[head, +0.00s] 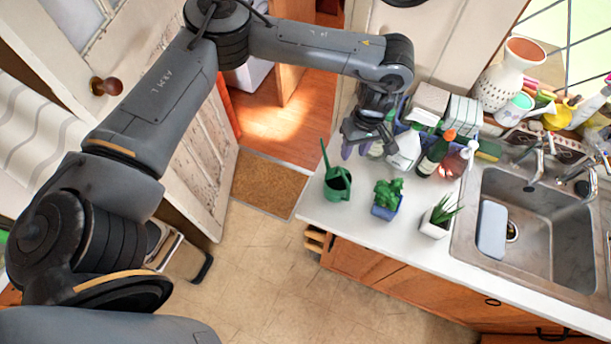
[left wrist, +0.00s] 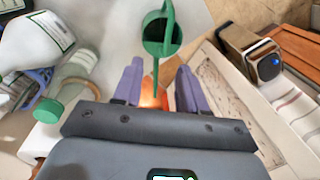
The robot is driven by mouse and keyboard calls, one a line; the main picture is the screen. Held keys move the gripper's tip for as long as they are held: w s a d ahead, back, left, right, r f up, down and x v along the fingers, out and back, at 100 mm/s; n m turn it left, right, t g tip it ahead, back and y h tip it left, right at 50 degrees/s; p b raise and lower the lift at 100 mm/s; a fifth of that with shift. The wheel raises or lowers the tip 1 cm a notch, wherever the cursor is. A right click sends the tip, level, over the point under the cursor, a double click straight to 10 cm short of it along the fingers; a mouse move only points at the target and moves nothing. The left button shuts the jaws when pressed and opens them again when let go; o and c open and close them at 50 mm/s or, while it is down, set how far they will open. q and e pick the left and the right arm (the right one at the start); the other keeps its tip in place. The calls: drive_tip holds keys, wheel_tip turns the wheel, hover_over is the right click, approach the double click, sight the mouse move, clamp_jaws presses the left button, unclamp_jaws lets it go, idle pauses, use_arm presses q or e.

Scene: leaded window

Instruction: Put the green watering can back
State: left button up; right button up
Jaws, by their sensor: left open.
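The green watering can (head: 338,187) stands upright on the left end of the white counter (head: 312,208), its long spout pointing up and back. My left gripper (head: 361,151) is above the counter, behind and to the right of the can. Its purple fingers are apart with nothing between them. In the left wrist view, the can (left wrist: 160,34) shows beyond the open fingers (left wrist: 160,86), with the spout reaching toward the gap between them. I cannot tell whether a finger touches the spout. My right gripper is not in view.
A white spray bottle (head: 404,150) and a dark bottle (head: 435,155) stand close right of my gripper. A plant in a blue pot (head: 386,206) and a plant in a white pot (head: 436,224) stand right of the can. The sink (head: 540,230) is farther right.

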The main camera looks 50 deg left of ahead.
use_arm(q)
drive_tip(key=s+d+f+n+t+h, duration=0.1)
drive_tip(key=s+d+f+n+h, duration=0.15)
drive_tip(key=d, duration=0.65)
drive_tip(key=s+d+f+n+h, duration=0.15)
drive_tip(key=d+f, duration=0.25)
drive_tip(key=d, duration=0.4)
drive_tip(key=s+d+f+n+t+h, duration=0.1)
drive_tip(key=s+d+f, duration=0.2)
drive_tip(key=d, duration=0.6)
drive_tip(key=s+d+r+n+t+h, duration=0.2)
drive_tip(key=d+r+n+h, duration=0.1)
drive_tip(key=d+n, duration=0.35)
drive_tip(key=s+d+r+n+t+h, duration=0.2)
drive_tip(key=d+r+n, duration=0.1)
drive_tip(key=d+n, duration=0.35)
drive_tip(key=a+n+t+y, duration=0.4)
drive_tip(key=a+n, duration=0.9)
drive_tip(key=n, duration=0.9)
drive_tip(key=s+a+f+n+g+y, duration=0.2)
drive_tip(key=s+a+f+n, duration=0.1)
drive_tip(key=s+a+n, duration=0.3)
drive_tip(key=s+a+f+n+g+y, duration=0.3)
drive_tip(key=s+a+n, duration=0.4)
drive_tip(key=a, duration=0.5)
drive_tip(key=n, duration=0.2)
drive_tip(key=shift+a+f+n, duration=0.2)
drive_tip(key=shift+f+n, duration=0.2)
